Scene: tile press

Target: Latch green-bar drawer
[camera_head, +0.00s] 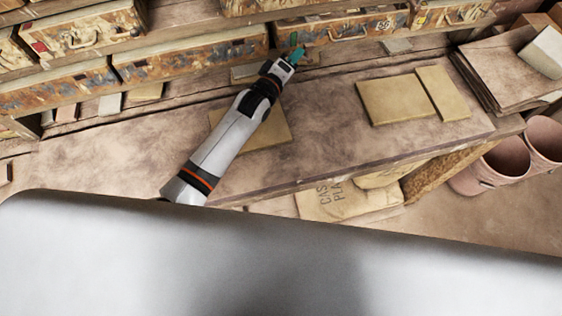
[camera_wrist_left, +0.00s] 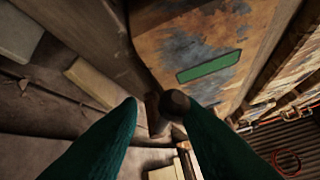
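The drawer with the green bar (camera_wrist_left: 262,28) has a worn, paint-flaked front that fills the upper middle of the left wrist view. Its green bar (camera_wrist_left: 208,66) is plain there. In the head view a small green mark shows at the left end of a drawer front (camera_head: 340,27) at the top. My left gripper (camera_head: 297,54) is just in front of that end. In the left wrist view its two green fingers (camera_wrist_left: 157,103) are apart, with a dark round knob-like part (camera_wrist_left: 174,104) by the right fingertip. Whether they touch is unclear. My right gripper is in neither view.
More weathered drawers (camera_head: 190,53) line the back of the bench (camera_head: 330,120). Flat tan tiles (camera_head: 398,98) lie on the bench at right, and one tile (camera_head: 265,135) lies partly under my left arm. Stacked boards (camera_head: 505,70) and pink boots (camera_head: 505,158) are at the far right.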

